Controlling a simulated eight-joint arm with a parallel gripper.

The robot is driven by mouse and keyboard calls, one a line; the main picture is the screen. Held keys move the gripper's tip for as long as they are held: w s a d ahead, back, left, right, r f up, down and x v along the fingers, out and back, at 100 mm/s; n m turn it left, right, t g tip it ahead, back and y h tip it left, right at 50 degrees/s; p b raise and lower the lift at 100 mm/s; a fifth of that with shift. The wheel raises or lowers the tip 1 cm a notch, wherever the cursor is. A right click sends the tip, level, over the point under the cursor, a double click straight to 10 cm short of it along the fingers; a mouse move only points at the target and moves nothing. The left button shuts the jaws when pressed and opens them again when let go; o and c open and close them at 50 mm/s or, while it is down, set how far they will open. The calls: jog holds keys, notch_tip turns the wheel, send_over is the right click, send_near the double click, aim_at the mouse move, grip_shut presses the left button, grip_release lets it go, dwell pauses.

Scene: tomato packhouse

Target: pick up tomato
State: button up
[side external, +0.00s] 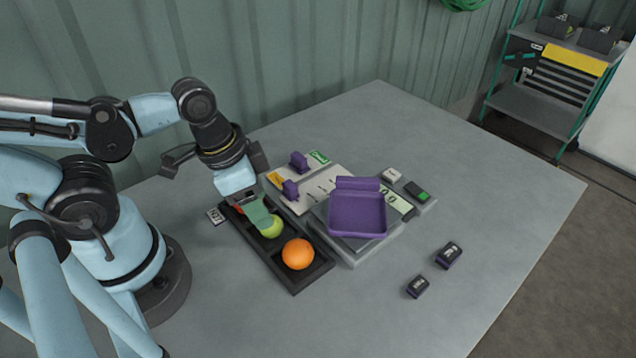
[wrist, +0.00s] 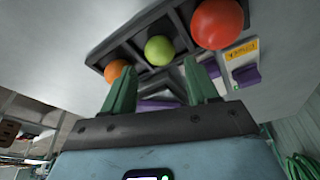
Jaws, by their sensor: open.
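A black tray (side external: 292,283) with a row of compartments holds three tomatoes. The green tomato (side external: 272,228) is in the middle one, the orange tomato (side external: 298,254) is at the near end, and the red tomato (side external: 239,209) at the far end is mostly hidden by my gripper. My gripper (side external: 262,218) is open, tilted down over the tray by the green tomato. In the wrist view my gripper's green fingers (wrist: 158,65) are spread and empty, with the green tomato (wrist: 159,50) showing between and past the tips. I cannot tell whether a finger touches it.
Right of the tray stands a scale with a purple pan (side external: 357,214). Behind is a pale panel (side external: 318,190) with purple levers (side external: 299,162). Two small dark blocks (side external: 449,255) lie to the right. The table's front and right are largely clear.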

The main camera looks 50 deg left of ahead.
aim_at(275, 231)
jog(key=shift+x, duration=2.35)
jog(key=c, duration=0.5)
